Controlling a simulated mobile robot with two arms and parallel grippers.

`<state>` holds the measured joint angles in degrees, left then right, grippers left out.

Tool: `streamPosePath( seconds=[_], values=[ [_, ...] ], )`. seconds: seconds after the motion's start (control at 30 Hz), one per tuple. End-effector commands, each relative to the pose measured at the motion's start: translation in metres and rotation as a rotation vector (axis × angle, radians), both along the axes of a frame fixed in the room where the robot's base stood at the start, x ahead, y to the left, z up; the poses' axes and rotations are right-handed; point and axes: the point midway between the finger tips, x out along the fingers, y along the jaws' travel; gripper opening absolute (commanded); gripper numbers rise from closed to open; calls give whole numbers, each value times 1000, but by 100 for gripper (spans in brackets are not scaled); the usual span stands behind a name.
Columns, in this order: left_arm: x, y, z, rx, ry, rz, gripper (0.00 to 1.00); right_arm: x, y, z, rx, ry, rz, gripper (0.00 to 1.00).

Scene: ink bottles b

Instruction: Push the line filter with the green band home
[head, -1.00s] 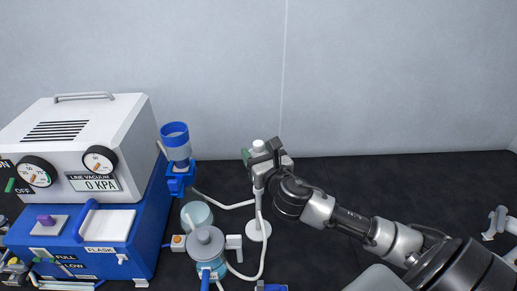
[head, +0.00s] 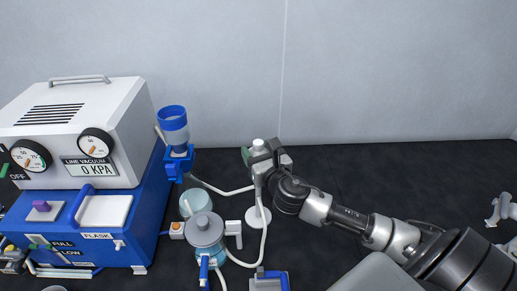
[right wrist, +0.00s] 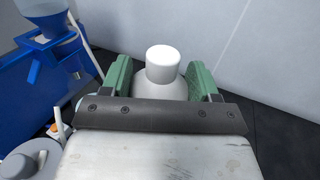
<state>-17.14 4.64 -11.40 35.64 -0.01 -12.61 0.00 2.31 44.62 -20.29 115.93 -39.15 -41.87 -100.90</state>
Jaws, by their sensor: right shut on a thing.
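My right gripper (head: 262,158) is shut on a pale, round thing with a white cap (head: 259,144), which looks like the line filter. In the right wrist view, the green-padded jaws of the gripper (right wrist: 160,84) sit on either side of its pale body, and its white cap (right wrist: 162,64) stands upright between them. I cannot make out a green band on it; its lower part is hidden behind the gripper. Below the gripper stands a white post on a round white base (head: 253,217), with a pale hose beside it. My left gripper is not in view.
A vacuum unit (head: 75,120) reading 0 KPA stands on a blue base at left. Beside it are a blue funnel (head: 173,126) and a grey-lidded pot (head: 204,228). Pale hoses run between these. A grey and blue box (head: 268,283) is at the bottom. Dark worktop at right is mostly clear.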

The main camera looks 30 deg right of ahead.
Motion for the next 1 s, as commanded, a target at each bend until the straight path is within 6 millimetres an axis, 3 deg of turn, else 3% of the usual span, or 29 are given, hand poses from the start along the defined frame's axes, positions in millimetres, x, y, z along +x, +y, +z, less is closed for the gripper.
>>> streamPosePath(
  seconds=[1.0],
  values=[
    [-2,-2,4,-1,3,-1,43,0,0,-1,0,0,1,37]
  ],
)
